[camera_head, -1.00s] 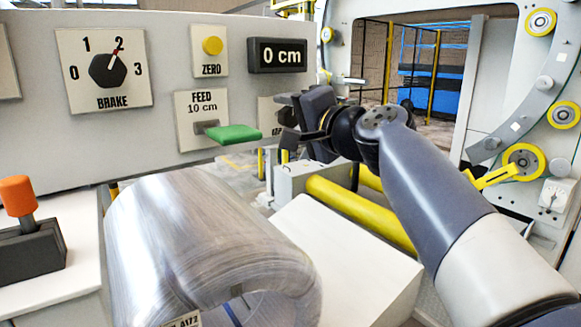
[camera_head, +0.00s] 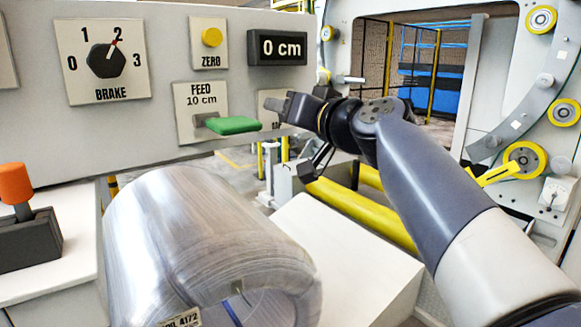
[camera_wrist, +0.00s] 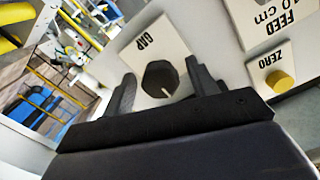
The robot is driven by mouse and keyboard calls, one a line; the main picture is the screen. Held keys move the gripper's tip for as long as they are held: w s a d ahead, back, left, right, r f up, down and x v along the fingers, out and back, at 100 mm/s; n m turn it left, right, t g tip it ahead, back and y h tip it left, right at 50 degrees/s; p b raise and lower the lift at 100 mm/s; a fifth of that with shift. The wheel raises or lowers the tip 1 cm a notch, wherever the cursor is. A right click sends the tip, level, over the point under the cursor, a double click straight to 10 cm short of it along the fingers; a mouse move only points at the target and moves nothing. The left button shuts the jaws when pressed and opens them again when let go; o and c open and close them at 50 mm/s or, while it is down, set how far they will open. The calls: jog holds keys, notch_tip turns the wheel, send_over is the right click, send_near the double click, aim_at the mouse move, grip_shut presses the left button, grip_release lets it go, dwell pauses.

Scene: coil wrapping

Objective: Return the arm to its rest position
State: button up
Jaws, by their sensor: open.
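My arm reaches from the lower right toward the control panel (camera_head: 120,155) in the head view. My gripper (camera_head: 276,104) is at the panel's right end, in front of the partly hidden GAP plate. In the wrist view my gripper (camera_wrist: 163,75) is open, one finger on each side of the black GAP knob (camera_wrist: 160,80). The knob's white mark shows. Nothing is seen held, and I cannot tell whether the fingers touch the knob.
A wrapped coil (camera_head: 190,235) lies below; yellow rollers (camera_head: 360,212) lie under my arm.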

jog(key=n+p, duration=0.1)
jog(key=n, duration=0.4)
jog(key=shift+n, duration=0.7)
jog(key=shift+d, duration=0.1)
